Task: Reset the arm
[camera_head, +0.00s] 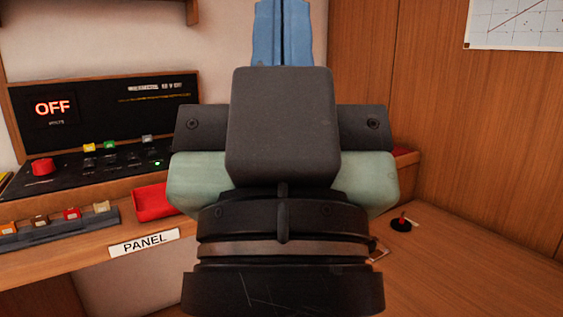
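My gripper (283,10) is in the middle of the camera_head view, pointing up and away from the camera. Its two blue fingers lie side by side with only a thin dark line between them, so it looks shut. I see nothing held, but the fingertips are at the top edge of the picture. My wrist and the dark gripper body fill the centre and hide the middle of the desk. The gripper is apart from the control panel (92,175), which stands to the left.
The panel has a display reading OFF (53,108), a red knob (41,167) and coloured buttons. A red tray (152,203) and a rack (55,228) with several coloured pieces sit before it. A small black-based stick (401,224) stands on the right desk (470,275), otherwise mostly clear.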

